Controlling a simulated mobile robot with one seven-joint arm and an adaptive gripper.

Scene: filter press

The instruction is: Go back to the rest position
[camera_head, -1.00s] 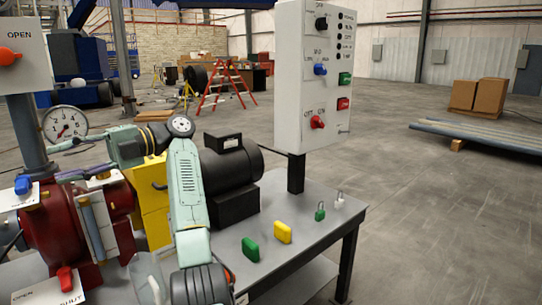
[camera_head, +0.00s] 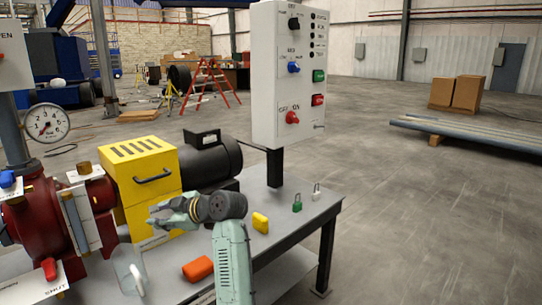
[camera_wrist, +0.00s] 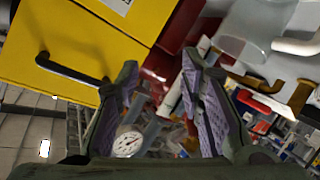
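My gripper (camera_head: 163,210) is in front of the yellow box (camera_head: 140,172), near its lower right side, with its fingers pointing left. In the wrist view my gripper (camera_wrist: 162,75) has its two fingers spread apart with nothing between them. The yellow box's dark handle (camera_wrist: 68,70) shows beside the left finger, apparently apart from it. My forearm rises from the bottom of the head view and hides part of the table top.
The grey table (camera_head: 285,222) holds a yellow block (camera_head: 260,222), padlocks (camera_head: 297,203), an orange block (camera_head: 197,268), a black motor (camera_head: 212,160) and a control panel (camera_head: 290,75). Red pump (camera_head: 35,235), gauge (camera_head: 47,123) and a clear cup (camera_head: 130,270) stand left.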

